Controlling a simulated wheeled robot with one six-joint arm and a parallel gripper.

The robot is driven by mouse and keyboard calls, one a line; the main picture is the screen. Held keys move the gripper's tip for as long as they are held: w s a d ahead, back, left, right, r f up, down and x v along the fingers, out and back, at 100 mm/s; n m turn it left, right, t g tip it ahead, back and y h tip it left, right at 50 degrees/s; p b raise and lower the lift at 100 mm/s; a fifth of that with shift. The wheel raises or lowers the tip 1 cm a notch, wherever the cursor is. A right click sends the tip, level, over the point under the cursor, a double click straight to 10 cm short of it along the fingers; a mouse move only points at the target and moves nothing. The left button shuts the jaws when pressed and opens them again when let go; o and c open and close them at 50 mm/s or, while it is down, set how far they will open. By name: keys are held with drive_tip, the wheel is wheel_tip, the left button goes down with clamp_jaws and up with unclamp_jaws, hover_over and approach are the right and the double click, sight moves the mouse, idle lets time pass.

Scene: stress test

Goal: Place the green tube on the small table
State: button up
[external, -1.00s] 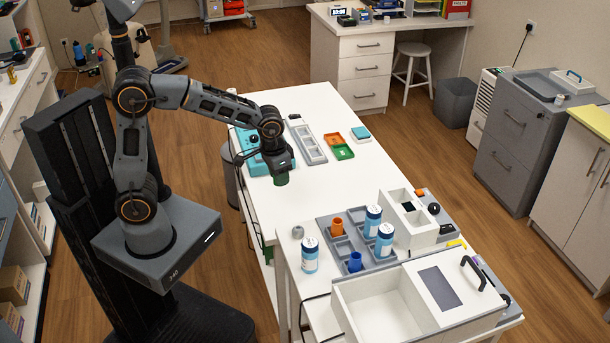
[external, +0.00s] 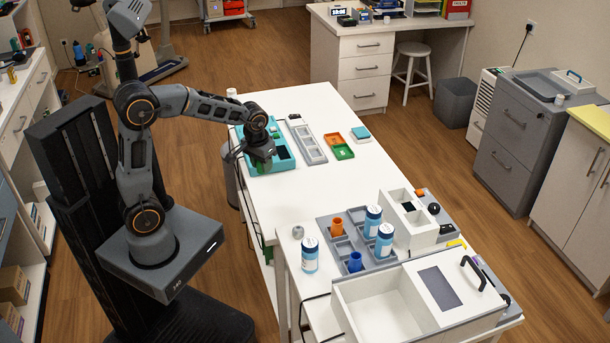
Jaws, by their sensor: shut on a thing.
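My gripper (external: 261,157) is at the left side of the long white table (external: 330,185), in front of the teal case. It is shut on the green tube (external: 262,166), of which only a small dark green part shows below the fingers. Whether the tube touches anything beneath it cannot be told. A smaller white table (external: 292,277) adjoins the near end of the long one and bears trays and bottles.
The teal case (external: 282,157), a grey tray (external: 310,146) and green and orange trays (external: 342,152) lie on the long table. A grey rack (external: 327,225) with blue-white bottles and a white bin (external: 375,318) crowd the smaller table. The long table's middle is clear.

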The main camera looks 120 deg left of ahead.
drive_tip(key=w+a+f+p, duration=0.1)
drive_tip(key=w+a+f, duration=0.35)
drive_tip(key=a, duration=0.35)
hover_over(303, 189)
drive_tip(key=d, duration=0.1)
drive_tip(key=f, duration=0.4)
drive_tip(key=shift+s+f+p, duration=0.15)
drive_tip(key=shift+s+p, duration=0.15)
drive_tip(key=shift+p, duration=0.05)
drive_tip(key=f, duration=0.2)
drive_tip(key=shift+w+a+f, duration=0.3)
drive_tip(key=shift+a+f, duration=0.1)
drive_tip(key=shift+f, duration=0.5)
drive_tip(key=shift+f, duration=0.25)
drive_tip(key=o, duration=0.9)
drive_tip(key=shift+o, duration=0.2)
